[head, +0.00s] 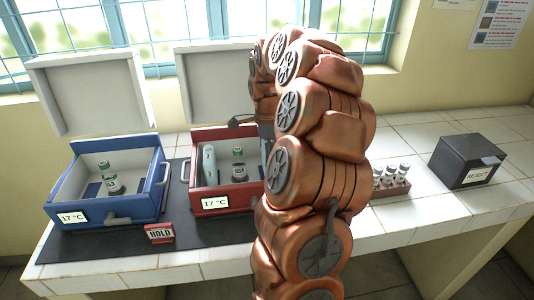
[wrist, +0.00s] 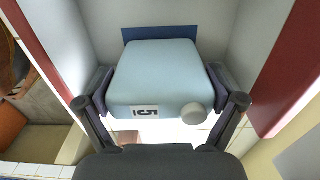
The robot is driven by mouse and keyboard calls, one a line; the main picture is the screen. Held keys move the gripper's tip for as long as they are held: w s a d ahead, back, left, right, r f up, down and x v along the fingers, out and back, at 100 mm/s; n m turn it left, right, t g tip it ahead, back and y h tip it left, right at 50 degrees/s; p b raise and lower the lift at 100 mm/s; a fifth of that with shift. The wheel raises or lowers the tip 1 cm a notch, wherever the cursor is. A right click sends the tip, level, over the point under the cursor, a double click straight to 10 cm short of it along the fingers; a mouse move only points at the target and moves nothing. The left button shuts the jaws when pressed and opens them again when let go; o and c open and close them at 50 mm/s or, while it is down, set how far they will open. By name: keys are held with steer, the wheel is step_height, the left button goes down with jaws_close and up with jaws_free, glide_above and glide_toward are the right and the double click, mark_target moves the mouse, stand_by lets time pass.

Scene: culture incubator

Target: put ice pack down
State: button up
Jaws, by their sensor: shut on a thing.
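The ice pack (wrist: 155,75) is a pale blue block with a round cap and a printed number, seen in the wrist view. My gripper (wrist: 162,102) is shut on it, one finger on each side. The pack is between the pale inner walls of the red box (wrist: 288,75), with a dark blue patch beyond it. In the head view the red box (head: 227,201) stands open, labelled 17 °C. My arm hides its right side and most of my gripper. Whether the pack touches the box floor is unclear.
Another pale blue pack (head: 209,166) and a green-capped vial (head: 238,172) stand in the red box. An open blue box (head: 75,212) holds a vial. A vial rack (head: 392,188) and dark box (head: 465,162) are at right.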

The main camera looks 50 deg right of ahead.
steer(key=shift+f, duration=0.35)
steer(key=shift+f+b, duration=0.2)
steer(key=shift+b, duration=0.1)
steer(key=o, duration=1.2)
step_height(320, 180, up, 12)
steer(key=shift+f+b, duration=0.1)
steer(key=shift+b, duration=1)
steer(key=shift+r, duration=0.3)
steer(key=shift+a, duration=0.1)
